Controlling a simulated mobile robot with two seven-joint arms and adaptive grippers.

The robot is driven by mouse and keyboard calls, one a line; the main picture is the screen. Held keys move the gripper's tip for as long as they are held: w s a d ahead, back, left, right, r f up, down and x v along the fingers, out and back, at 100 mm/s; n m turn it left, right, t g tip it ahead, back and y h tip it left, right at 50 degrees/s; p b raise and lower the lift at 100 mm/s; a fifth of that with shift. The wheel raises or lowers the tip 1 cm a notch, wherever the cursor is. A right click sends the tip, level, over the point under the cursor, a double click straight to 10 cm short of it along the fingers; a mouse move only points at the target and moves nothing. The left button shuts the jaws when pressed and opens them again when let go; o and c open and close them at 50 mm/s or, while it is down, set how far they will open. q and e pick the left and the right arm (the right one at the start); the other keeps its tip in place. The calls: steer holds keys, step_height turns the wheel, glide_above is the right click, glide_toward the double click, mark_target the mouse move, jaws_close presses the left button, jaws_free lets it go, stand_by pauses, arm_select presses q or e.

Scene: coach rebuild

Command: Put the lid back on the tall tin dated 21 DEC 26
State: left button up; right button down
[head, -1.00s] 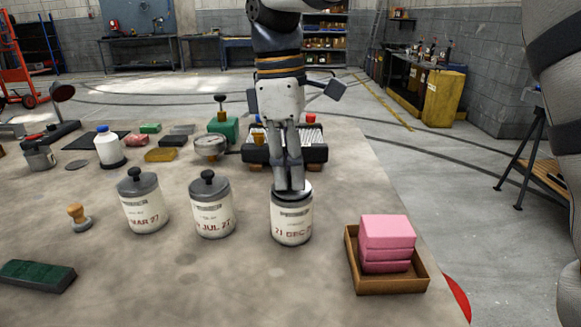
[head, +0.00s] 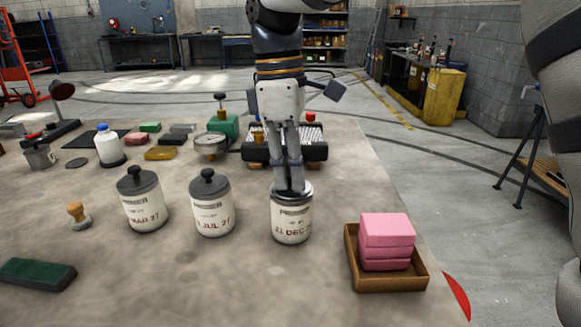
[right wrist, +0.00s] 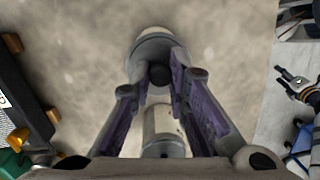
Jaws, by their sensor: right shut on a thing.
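The tall tin dated 21 DEC (head: 290,222) stands upright on the table, white with red date print. My right gripper (head: 290,190) points down at its top and is shut on the knob of a grey lid (right wrist: 150,50). The lid is over the tin's mouth; I cannot tell if it sits flush. In the right wrist view the fingers (right wrist: 160,78) close around the dark knob. A dark gripper, seemingly my left one (right wrist: 295,83), shows small at the right edge there; its jaws are unclear.
Two similar lidded tins stand to the left, one dated JUL 27 (head: 212,212) and one ending in 27 (head: 144,205). A wooden tray (head: 392,283) with pink blocks (head: 387,240) stands to the right. A black rack (head: 316,152) stands behind. The table front is mostly clear.

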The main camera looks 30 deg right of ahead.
steer(key=c, duration=1)
jaws_free()
steer(key=shift+r, duration=3.55)
jaws_close()
steer(key=shift+f, duration=0.1)
